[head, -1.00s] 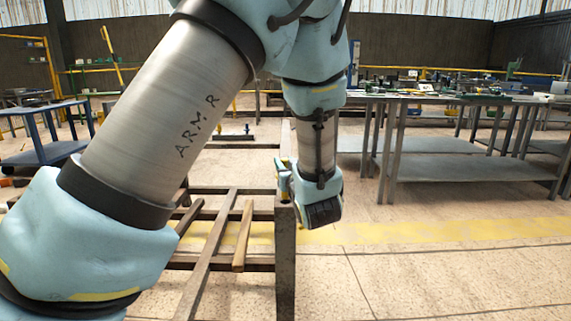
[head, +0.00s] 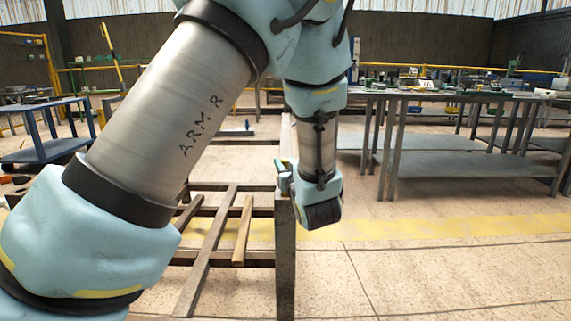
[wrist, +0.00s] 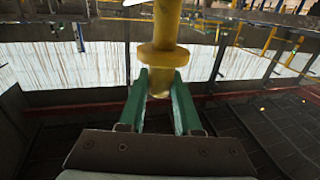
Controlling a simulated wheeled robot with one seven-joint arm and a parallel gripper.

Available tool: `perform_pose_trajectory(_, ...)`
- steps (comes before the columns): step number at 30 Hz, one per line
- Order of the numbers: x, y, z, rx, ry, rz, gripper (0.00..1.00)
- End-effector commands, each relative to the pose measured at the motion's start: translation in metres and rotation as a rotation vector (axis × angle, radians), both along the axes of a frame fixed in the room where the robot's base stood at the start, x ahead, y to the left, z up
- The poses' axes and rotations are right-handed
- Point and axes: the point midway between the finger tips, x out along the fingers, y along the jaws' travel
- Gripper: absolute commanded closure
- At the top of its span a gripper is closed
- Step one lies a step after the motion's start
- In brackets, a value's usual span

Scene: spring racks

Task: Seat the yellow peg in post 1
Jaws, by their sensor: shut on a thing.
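The yellow peg (wrist: 165,58) has a wide flange around its middle, and it stands roughly upright in the wrist view. My gripper (wrist: 161,76) is shut on it, with a green finger on each side just below the flange. The top of the peg runs out near the upper edge of that view. In the head view my gripper (head: 284,178) is small, mostly hidden by my wrist, beside the top of a dark metal upright (head: 285,255) of the rack. The peg cannot be made out clearly there. I cannot tell which part is post 1.
The low rack has crossing bars (head: 212,250) and a wooden bar (head: 242,232) left of the upright. A metal workbench (head: 450,166) with clutter stands at right, a blue cart (head: 50,145) at left. Floor at the front right is clear.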

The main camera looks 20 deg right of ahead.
Motion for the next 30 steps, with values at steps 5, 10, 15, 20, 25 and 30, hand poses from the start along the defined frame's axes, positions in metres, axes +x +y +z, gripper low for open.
perform_pose_trajectory(5,0.0,0.0,-0.004,-0.002,-0.003,0.0,1.0)
perform_pose_trajectory(10,0.0,0.0,-0.008,-0.002,-0.003,0.0,1.0)
perform_pose_trajectory(15,0.0,0.0,-0.012,-0.002,-0.003,0.0,1.0)
perform_pose_trajectory(20,0.0,0.0,-0.015,-0.002,-0.003,0.0,1.0)
perform_pose_trajectory(25,0.0,0.0,-0.019,0.0,-0.002,0.0,1.0)
perform_pose_trajectory(30,0.0,0.0,-0.023,0.0,-0.002,0.0,1.0)
